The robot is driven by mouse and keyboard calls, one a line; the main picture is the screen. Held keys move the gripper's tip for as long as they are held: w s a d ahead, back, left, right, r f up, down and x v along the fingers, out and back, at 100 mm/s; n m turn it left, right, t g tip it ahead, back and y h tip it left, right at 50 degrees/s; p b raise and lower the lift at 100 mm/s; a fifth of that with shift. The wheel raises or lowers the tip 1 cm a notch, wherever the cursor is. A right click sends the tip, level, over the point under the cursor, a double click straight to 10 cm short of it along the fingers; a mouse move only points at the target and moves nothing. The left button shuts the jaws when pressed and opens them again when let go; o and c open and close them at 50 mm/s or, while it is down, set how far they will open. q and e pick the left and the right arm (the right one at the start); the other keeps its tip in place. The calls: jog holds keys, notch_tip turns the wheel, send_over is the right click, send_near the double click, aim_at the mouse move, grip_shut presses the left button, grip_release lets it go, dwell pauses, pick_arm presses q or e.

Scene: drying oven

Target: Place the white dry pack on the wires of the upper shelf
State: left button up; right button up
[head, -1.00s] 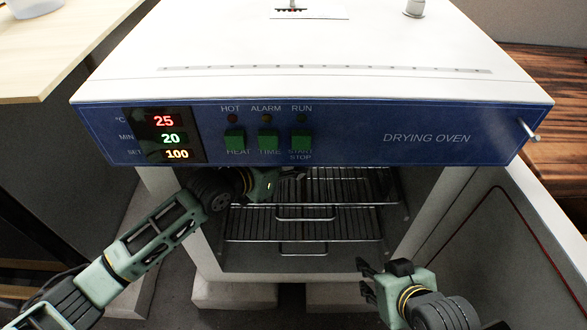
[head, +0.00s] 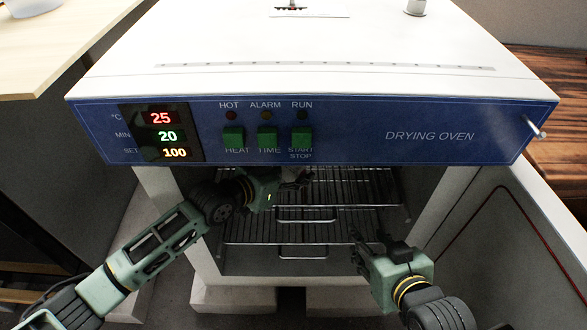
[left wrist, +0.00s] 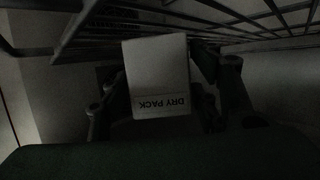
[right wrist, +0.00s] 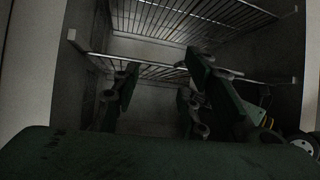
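The white dry pack (left wrist: 157,72) is between the fingers of my left gripper in the left wrist view, its label upside down there. My left gripper (head: 292,180) appears shut on it and reaches into the oven's open front, below the control panel. In the head view the gripper's tip is partly hidden and the pack is hard to make out. The upper shelf (head: 350,187) is a wire rack to the right of this gripper. Shelf wires cross the top of the left wrist view. My right gripper (head: 369,240) is open and empty before the oven's right side.
The lower wire shelf (head: 345,225) is below the upper one. The control panel (head: 345,135) overhangs the opening. The oven door (head: 510,245) stands open at the right. The oven's side walls bound the space around both arms.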

aim_at(289, 171)
pick_arm(q)
jog(key=shift+o, duration=0.5)
jog(key=shift+r, duration=0.15)
jog(key=p+v, duration=0.1)
jog(key=v, duration=0.4)
jog(key=shift+s+a+r+p, duration=0.1)
jog(key=shift+s+a+p, duration=0.15)
jog(key=shift+p, duration=0.15)
jog(key=p+v, duration=0.1)
jog(key=v, duration=0.5)
pick_arm(e)
jog(key=s+d+f+g+h, duration=0.1)
jog(key=s+d+f+g, duration=0.1)
jog(key=s, duration=0.5)
jog(key=s+d+f+g+h, duration=0.1)
jog(key=s+d+f+g, duration=0.1)
jog(key=s+f+g, duration=0.3)
jog(key=shift+s+d+g, duration=0.3)
jog(key=shift+s+g, duration=0.1)
jog(key=shift+s, duration=0.5)
